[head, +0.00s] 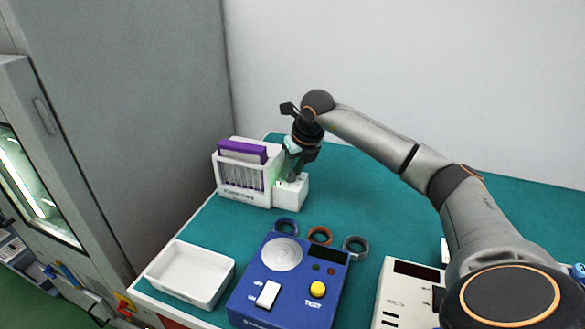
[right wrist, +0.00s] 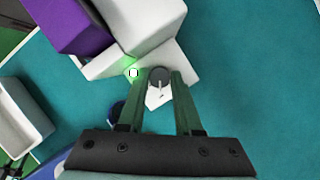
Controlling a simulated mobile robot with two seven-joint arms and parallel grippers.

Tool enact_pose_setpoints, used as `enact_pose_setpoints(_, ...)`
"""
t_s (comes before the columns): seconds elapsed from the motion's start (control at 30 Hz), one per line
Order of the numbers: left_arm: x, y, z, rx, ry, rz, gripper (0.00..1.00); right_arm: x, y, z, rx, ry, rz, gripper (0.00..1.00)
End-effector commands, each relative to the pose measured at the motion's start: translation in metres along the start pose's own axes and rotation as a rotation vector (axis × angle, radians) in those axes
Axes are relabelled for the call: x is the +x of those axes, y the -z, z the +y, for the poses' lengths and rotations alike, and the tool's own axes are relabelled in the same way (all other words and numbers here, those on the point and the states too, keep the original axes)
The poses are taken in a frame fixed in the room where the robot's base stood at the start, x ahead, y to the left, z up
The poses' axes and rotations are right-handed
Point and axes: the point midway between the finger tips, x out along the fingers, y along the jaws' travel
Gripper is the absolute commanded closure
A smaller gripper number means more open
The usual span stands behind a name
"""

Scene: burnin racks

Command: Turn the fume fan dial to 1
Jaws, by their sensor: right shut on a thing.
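The fume fan (head: 243,172) is a white unit with a purple block on top and a slatted front, at the back left of the teal table. A lower white box (head: 293,194) joins its right side. My right gripper (head: 296,174) points down over this box. In the right wrist view, a grey round dial (right wrist: 160,84) with a pale pointer mark sits between the two fingers of my right gripper (right wrist: 160,88), which are shut on it. A green light (right wrist: 133,72) glows beside the dial. Dial numbers cannot be read. My left gripper is not in view.
A blue test box (head: 290,280) with a yellow button and a white switch stands in front. A white tray (head: 190,274) is at its left, several tape rolls (head: 320,235) lie behind it, and a white instrument (head: 408,292) is at its right. A grey cabinet (head: 130,100) borders the left.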

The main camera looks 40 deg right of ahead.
Motion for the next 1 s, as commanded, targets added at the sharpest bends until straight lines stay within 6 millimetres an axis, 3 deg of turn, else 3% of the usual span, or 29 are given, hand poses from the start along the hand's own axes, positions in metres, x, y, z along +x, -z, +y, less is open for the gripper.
enact_pose_setpoints(0.37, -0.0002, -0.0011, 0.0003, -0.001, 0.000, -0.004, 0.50, -0.0002, -0.0003, 0.0004, 0.005, 0.000, -0.001, 1.00)
enact_pose_setpoints(0.4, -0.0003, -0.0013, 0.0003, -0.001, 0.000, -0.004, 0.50, -0.0002, -0.0003, 0.0004, 0.004, 0.000, -0.001, 0.64)
enact_pose_setpoints(0.63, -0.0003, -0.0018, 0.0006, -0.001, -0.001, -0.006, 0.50, -0.0002, -0.0003, 0.0003, 0.004, 0.001, -0.001, 0.38)
enact_pose_setpoints(1.0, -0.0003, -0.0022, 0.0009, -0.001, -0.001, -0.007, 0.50, -0.0062, -0.0008, 0.0000, 0.003, 0.001, -0.003, 0.36)
